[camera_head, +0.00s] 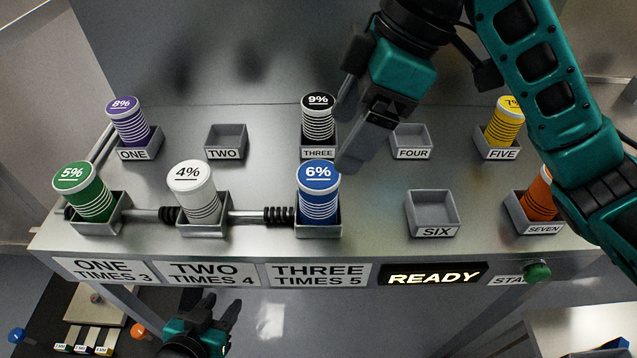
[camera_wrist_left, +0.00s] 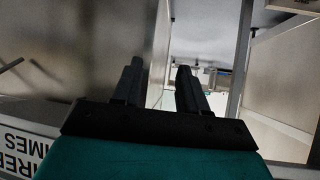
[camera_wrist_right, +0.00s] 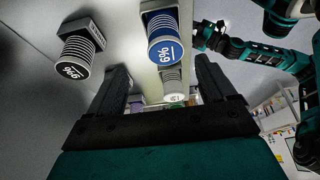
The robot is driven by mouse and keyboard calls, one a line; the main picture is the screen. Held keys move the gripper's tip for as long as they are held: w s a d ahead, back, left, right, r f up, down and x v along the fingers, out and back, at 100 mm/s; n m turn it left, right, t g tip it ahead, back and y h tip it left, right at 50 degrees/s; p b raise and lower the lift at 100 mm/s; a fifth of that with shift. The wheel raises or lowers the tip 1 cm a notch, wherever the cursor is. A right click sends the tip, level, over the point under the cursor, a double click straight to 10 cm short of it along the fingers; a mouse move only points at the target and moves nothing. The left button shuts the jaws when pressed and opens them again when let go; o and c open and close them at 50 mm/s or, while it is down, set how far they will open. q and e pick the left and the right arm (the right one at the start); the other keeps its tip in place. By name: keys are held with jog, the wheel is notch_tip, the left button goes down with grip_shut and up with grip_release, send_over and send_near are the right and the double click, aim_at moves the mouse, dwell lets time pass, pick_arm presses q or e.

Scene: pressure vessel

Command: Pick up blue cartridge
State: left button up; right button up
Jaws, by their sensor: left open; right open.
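The blue cartridge (camera_head: 318,190), marked 6%, stands upright in the front holder (camera_head: 319,230) above the THREE TIMES 5 label. My right gripper (camera_head: 345,165) is open and reaches down from the upper right, close behind and to the right of the blue cartridge. In the right wrist view the blue cartridge (camera_wrist_right: 163,42) shows beyond the open fingers (camera_wrist_right: 170,75), with nothing between them. My left gripper (camera_head: 222,302) is open and empty, low in front of the table's front edge. The left wrist view shows its fingers (camera_wrist_left: 158,88) apart.
The black 9% cartridge (camera_head: 318,118) stands right behind the blue one. The white 4% (camera_head: 194,193) and green 5% (camera_head: 83,191) cartridges stand to its left. The holders TWO (camera_head: 226,141), FOUR (camera_head: 411,140) and SIX (camera_head: 433,211) are empty. Rods link the front holders.

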aim_at(322, 173)
jog(key=x, duration=0.3)
jog(key=b+x, duration=0.1)
jog(key=x, duration=0.3)
jog(key=b+x, duration=0.1)
jog(key=x, duration=0.2)
jog(key=shift+s+a+f, duration=0.3)
jog(key=shift+s+a, duration=0.05)
jog(key=shift+c, duration=0.2)
jog(key=shift+r, duration=0.1)
jog(key=c, duration=1.2)
